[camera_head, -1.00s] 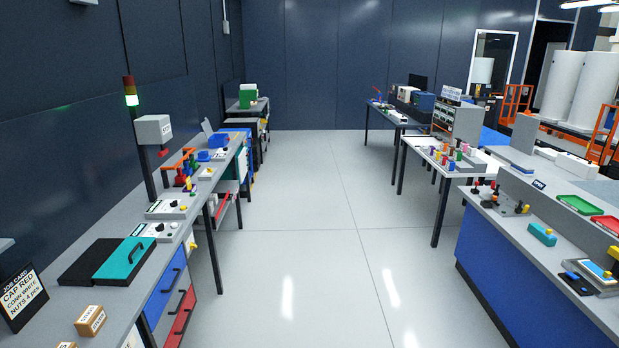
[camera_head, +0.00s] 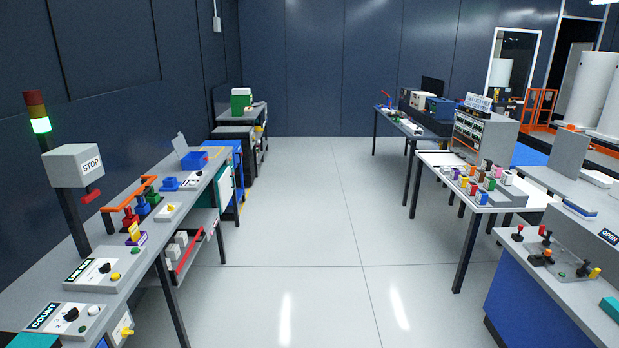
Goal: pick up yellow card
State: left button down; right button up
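I cannot clearly make out a yellow card. A small upright yellow piece (camera_head: 133,231) stands by a purple base (camera_head: 137,240) on the left bench (camera_head: 128,285), next to red, blue and green pieces. It is too small to tell whether it is a card. Neither of my grippers shows in the head view.
A grey STOP box (camera_head: 75,166) and a signal lamp (camera_head: 38,112) stand at the left bench. On the right are a blue-sided counter (camera_head: 530,300) and a table of coloured pegs (camera_head: 478,183). The floor aisle (camera_head: 310,230) between is clear.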

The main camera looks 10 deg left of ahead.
aim_at(134, 232)
jog(key=u, duration=0.2)
jog(key=i, duration=1.85)
jog(key=u, duration=1.2)
jog(key=i, duration=1.25)
jog(key=u, duration=1.05)
